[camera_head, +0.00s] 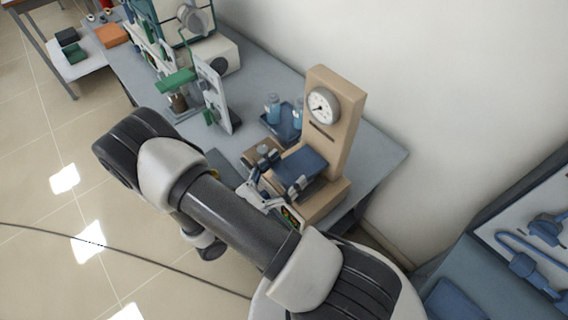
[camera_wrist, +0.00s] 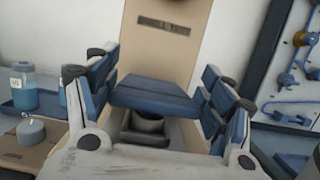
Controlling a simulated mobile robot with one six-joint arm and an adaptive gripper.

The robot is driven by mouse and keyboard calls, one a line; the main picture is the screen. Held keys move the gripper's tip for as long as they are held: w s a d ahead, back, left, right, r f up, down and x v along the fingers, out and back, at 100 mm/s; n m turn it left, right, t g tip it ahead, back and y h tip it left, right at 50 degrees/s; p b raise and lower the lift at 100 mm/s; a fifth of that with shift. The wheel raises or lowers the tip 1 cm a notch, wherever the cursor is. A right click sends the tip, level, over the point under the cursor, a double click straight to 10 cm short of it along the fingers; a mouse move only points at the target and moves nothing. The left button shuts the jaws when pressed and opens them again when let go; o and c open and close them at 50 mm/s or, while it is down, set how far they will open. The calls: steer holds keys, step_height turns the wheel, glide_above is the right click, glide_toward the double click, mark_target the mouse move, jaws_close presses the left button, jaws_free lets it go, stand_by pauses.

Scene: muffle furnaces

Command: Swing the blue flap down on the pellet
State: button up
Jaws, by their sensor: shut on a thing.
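The blue flap (camera_head: 301,167) belongs to a beige device (camera_head: 337,135) with a round gauge. In the wrist view the flap (camera_wrist: 152,97) sits between the two fingers of my gripper (camera_wrist: 158,92), tilted over a dark square recess. My gripper (camera_head: 279,188) is shut on the flap, one finger at each side edge. Below the flap's near edge a round grey piece (camera_wrist: 148,121) shows in the recess; its top is partly hidden by the flap, and I cannot tell whether it is the pellet or its holder.
A blue tray (camera_head: 277,121) with blue-liquid bottles stands left of the device. A small grey weight-like piece (camera_wrist: 31,130) sits at the left. A white upright panel (camera_head: 213,95) stands further left on the grey bench (camera_head: 378,150). A wall rises behind.

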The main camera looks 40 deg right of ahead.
steer(key=shift+a+f+t+h+b, duration=0.2)
steer(key=shift+f+t+h+b, duration=0.1)
steer(key=shift+f+h+b, duration=0.6)
steer(key=o, duration=1.5)
steer(key=shift+a, duration=0.1)
steer(key=v, duration=1.2)
steer(key=shift+r, duration=0.15)
steer(key=shift+r, duration=0.1)
